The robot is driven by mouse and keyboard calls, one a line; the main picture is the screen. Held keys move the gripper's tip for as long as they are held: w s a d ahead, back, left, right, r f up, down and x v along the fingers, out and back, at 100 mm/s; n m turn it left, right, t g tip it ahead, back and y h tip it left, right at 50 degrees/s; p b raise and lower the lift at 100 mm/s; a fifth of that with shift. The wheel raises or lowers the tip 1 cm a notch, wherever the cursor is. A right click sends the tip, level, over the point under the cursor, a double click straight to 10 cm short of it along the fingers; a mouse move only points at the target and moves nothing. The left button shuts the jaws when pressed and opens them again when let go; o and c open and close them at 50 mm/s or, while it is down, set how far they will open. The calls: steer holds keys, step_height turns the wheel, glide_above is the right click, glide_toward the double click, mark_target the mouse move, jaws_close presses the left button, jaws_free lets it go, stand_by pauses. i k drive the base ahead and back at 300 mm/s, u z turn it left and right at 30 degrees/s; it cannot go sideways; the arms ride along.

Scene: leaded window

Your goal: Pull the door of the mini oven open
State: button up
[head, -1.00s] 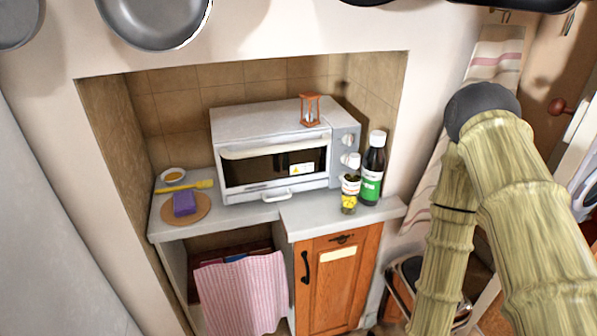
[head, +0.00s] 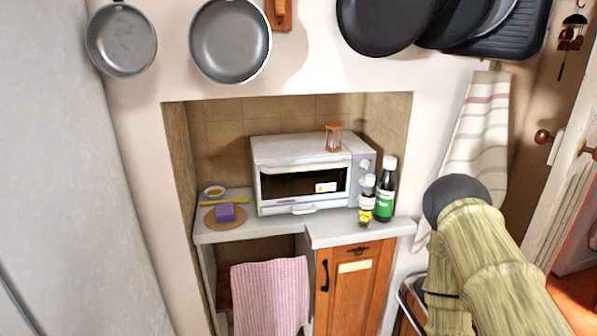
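The white mini oven (head: 300,148) stands on the grey counter inside a tiled alcove. Its front door (head: 303,184) is shut, with a dark window, a pale handle bar along the top edge and a small warning label. Knobs sit on the panel at its right side. A small hourglass (head: 333,138) stands on top of the oven. My arm shows at the lower right, well to the right of the oven and apart from it. My gripper is not in view.
A dark bottle with a green label (head: 384,192) and a small jar with a yellow label (head: 367,203) stand by the oven's front right corner. A purple block (head: 225,212) lies on a round board at left. Pans (head: 230,40) hang above. The counter (head: 270,229) has a narrow free strip before the oven.

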mark_target(297, 180)
steer(key=u, duration=0.4)
steer(key=i, duration=1.05)
steer(key=z, duration=0.45)
